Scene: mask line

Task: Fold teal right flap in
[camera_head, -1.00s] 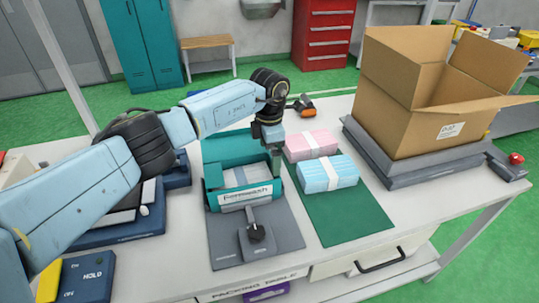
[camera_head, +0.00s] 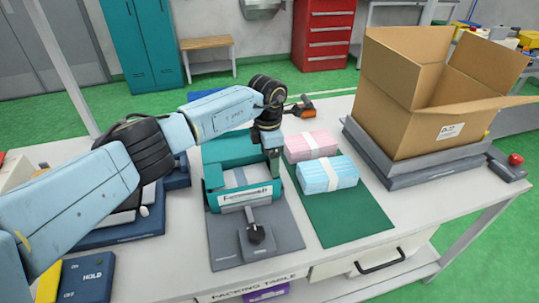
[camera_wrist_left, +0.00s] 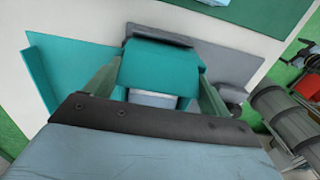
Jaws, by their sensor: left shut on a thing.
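A teal carton (camera_head: 216,187) stands on a grey fixture plate (camera_head: 226,245) in the head view, its white label facing front. Its top is partly open, and pale contents (camera_head: 238,178) show inside. My left gripper (camera_head: 273,163) points down at the carton's right side and is shut on the teal right flap; the grip itself is largely hidden by the fingers. In the left wrist view a teal panel (camera_wrist_left: 160,62) lies between the two fingers, with another teal panel (camera_wrist_left: 80,70) at left. My right gripper is not in view.
Pink (camera_head: 312,145) and blue (camera_head: 328,174) mask stacks lie on a green mat (camera_head: 345,217) to the right. A black-knobbed clamp (camera_head: 256,234) stands in front of the carton. An open cardboard box (camera_head: 420,120) stands at right. A scanner (camera_head: 300,107) lies behind.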

